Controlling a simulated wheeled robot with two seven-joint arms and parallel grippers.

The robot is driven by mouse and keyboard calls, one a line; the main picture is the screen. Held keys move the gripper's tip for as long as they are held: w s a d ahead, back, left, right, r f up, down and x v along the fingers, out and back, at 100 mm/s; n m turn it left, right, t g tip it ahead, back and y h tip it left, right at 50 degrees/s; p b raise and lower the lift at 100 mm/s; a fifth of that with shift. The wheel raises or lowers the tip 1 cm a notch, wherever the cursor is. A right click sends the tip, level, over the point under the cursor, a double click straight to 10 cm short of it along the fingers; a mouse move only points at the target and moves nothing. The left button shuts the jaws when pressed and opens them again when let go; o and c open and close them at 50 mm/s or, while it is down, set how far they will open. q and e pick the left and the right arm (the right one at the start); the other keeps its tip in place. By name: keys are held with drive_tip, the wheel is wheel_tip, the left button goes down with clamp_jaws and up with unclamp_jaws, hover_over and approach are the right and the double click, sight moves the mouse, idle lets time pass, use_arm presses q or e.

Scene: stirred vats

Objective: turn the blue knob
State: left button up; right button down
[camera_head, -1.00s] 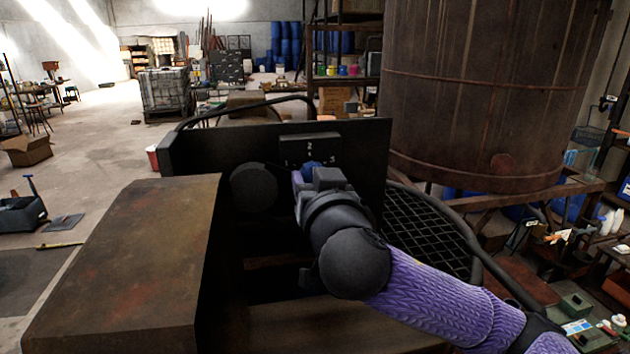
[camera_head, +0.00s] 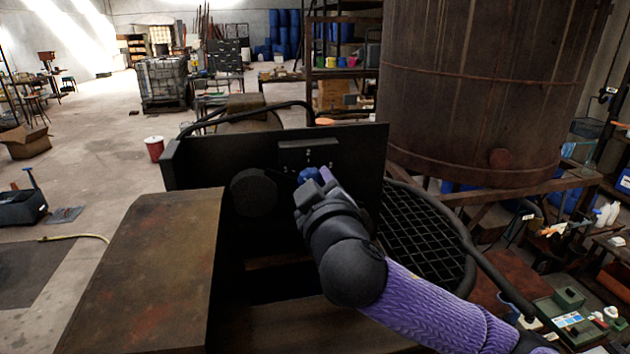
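The blue knob (camera_head: 310,175) sits on the upright black panel (camera_head: 210,158), just below a small black plate (camera_head: 308,153) marked with white numbers. My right arm comes in from the lower right, and its gripper (camera_head: 318,182) is at the knob. The gripper's body hides part of the knob and most of the fingers, so I cannot tell whether the fingers are closed on it. My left gripper is not in view.
A round black disc (camera_head: 254,192) is left of the knob on the panel. A rusty box-shaped surface (camera_head: 140,270) fills the lower left. A black mesh guard (camera_head: 425,235) stands right of my arm. A large rusty vat (camera_head: 480,90) rises behind at right.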

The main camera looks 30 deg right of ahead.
drive_tip(key=shift+n, duration=1.9)
drive_tip(key=shift+c, duration=0.6)
unclamp_jaws()
